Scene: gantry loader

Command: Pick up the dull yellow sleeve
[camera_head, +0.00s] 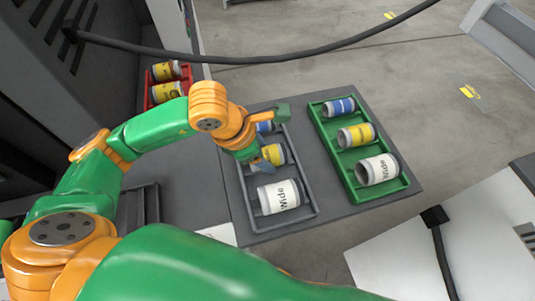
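A yellow sleeve (277,154) lies on its side in the middle slot of the grey tray (312,208), between a blue sleeve (265,127) and a large white sleeve (279,196). My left gripper (263,162) is over the tray, at the left end of this yellow sleeve and partly covering it. Whether its fingers touch the sleeve or are open or shut, I cannot tell. Another yellow sleeve (356,135) lies in the middle of the green tray (337,163). My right gripper is not in view.
The green tray also holds a blue sleeve (339,107) and a white sleeve (376,169). A red tray (149,98) with yellow-labelled sleeves (166,92) stands at the back left. A black cable (260,58) hangs across the top. The dark table (398,200) has bare room at its front right.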

